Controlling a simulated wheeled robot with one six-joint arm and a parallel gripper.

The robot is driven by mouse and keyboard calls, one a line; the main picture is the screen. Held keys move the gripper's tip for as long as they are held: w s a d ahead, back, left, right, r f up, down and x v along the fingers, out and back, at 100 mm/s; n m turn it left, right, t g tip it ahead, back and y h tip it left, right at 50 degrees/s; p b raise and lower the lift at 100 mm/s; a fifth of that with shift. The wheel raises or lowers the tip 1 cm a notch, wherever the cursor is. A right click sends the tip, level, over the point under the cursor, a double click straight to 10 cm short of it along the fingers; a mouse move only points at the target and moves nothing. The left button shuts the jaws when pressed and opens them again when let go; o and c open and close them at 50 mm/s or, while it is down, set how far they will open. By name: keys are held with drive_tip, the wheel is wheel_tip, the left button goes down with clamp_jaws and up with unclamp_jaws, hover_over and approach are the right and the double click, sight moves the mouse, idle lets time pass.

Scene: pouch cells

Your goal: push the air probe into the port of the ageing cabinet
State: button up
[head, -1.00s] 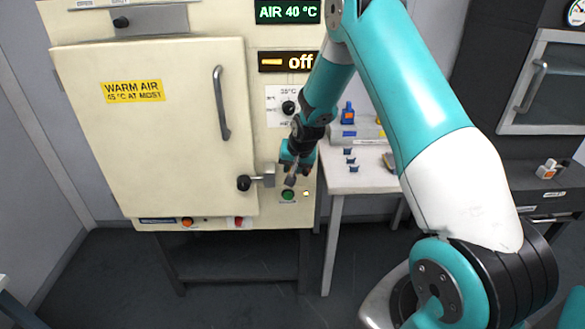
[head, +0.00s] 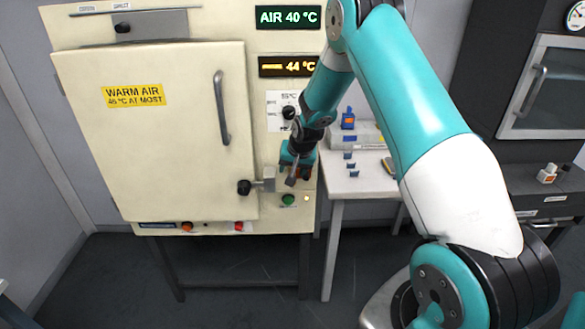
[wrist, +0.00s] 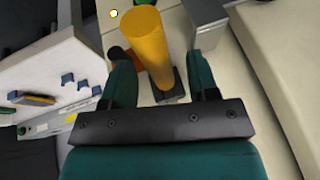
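The beige ageing cabinet (head: 160,160) fills the left of the head view, its door shut. My gripper (head: 297,172) is at the cabinet's lower right front, beside the door latch (head: 265,180) and above a green button (head: 288,200). In the wrist view an orange cylinder (wrist: 147,45), seemingly the air probe, stands out from the cabinet front with a dark part at its lower end. The teal fingers of my gripper (wrist: 162,85) are apart on either side of it, with a gap at the left finger. The port is hidden; I cannot tell how deep the probe sits.
The latch also shows as a grey block (wrist: 207,25) close to the right finger. A white side table (head: 350,182) with several small blue pieces stands right of the cabinet. A lit lamp (head: 306,198) is beside the green button. The upper display (head: 288,16) reads AIR 40 °C.

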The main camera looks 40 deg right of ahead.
drive_tip(key=d+b+v, duration=0.1)
drive_tip(key=b+v, duration=0.1)
drive_tip(key=v, duration=1.5)
drive_tip(key=shift+a+r+b, duration=0.2)
drive_tip(key=shift+a+b, duration=0.1)
drive_tip(key=shift+a, duration=0.2)
drive_tip(key=shift+a, duration=0.1)
